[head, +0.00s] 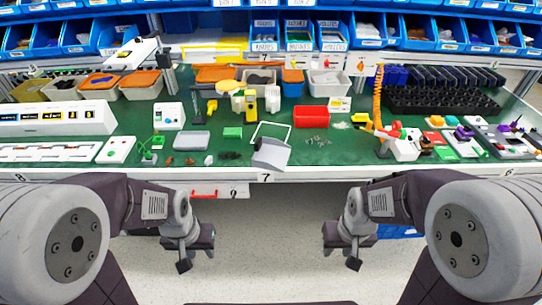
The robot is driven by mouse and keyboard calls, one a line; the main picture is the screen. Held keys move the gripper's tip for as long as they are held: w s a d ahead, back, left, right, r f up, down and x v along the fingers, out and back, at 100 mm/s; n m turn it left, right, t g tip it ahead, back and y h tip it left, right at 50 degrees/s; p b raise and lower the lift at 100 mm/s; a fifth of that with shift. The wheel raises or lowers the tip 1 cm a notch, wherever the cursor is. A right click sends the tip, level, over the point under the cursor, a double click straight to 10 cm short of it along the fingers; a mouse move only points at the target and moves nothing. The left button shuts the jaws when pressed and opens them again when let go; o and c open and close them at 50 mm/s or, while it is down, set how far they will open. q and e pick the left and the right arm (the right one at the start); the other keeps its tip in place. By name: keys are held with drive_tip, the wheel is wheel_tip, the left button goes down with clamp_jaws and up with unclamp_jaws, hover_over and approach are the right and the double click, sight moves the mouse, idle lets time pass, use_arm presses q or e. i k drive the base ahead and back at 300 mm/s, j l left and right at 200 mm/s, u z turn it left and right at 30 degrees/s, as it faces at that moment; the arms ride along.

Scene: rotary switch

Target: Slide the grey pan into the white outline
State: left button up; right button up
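A flat, shallow grey pan (194,141) lies on the green bench top, left of centre. The white outline (285,126) is a slightly turned square on the green surface to the right of the pan, with a gap between them. A green block stands in that gap. A grey-and-white object near the front edge covers part of the outline's lower side. My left gripper (187,250) and my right gripper (346,250) hang below and in front of the bench edge, away from the pan. Their finger gaps are not clear. I see nothing held in either.
The green block (232,132) sits between pan and outline. The grey-and-white object (271,153) is at the front edge. A red bin (311,116) stands right of the outline. Small loose parts lie in front of the pan. Blue bins (299,36) line the back.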

sight(270, 154)
drive_tip(key=i+l+u, duration=0.15)
drive_tip(key=i+l, duration=1.2)
drive_tip(key=l, duration=0.15)
